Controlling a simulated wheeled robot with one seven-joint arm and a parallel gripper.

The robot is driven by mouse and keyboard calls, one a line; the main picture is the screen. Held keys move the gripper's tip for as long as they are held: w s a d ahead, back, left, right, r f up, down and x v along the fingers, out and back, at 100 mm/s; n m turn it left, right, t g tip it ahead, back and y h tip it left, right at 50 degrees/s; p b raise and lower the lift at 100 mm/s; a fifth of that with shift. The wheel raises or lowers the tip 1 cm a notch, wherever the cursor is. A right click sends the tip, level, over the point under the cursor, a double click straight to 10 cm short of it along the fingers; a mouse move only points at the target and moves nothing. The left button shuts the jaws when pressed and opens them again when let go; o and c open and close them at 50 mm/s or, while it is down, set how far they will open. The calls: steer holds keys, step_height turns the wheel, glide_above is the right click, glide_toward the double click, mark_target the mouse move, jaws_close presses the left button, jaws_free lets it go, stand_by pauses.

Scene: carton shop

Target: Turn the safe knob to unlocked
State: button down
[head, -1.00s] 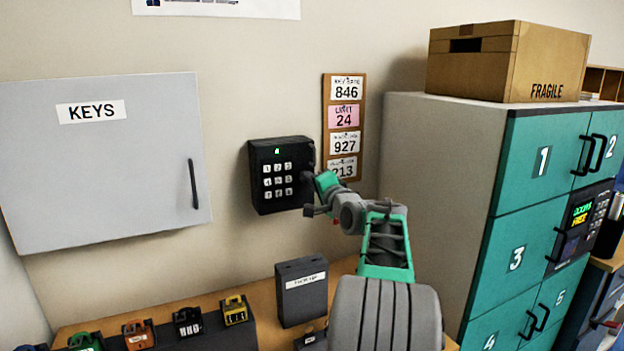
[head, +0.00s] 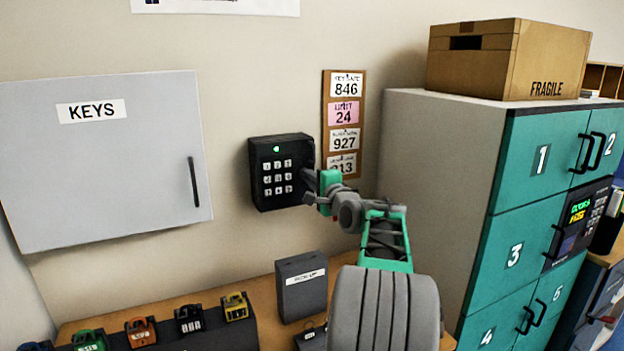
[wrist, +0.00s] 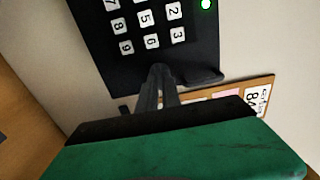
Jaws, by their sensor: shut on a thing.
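The black key safe (head: 279,172) is mounted on the wall, with white number keys and a lit green light on its face. It also shows in the wrist view (wrist: 95,60), seen sideways, with the green light at the top right. My gripper (head: 309,187) is at the safe's right side, its fingers close together. In the wrist view the fingertips (wrist: 160,80) meet the safe's edge. The knob is hidden behind the fingers, and its position cannot be read. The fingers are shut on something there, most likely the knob.
A note board (head: 343,125) with number cards hangs just right of the safe. A grey KEYS cabinet (head: 105,165) is on the left. Teal lockers (head: 540,200) with a FRAGILE box (head: 508,60) stand right. Padlocks (head: 188,320) and a dark pick-up box (head: 301,287) are on the bench below.

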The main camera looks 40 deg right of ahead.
steer(key=c, duration=1.5)
jaws_free()
steer(key=shift+c, duration=0.2)
steer(key=b+v, duration=0.2)
steer(key=v, duration=0.5)
steer(key=shift+s, duration=0.35)
steer(key=shift+a, duration=0.15)
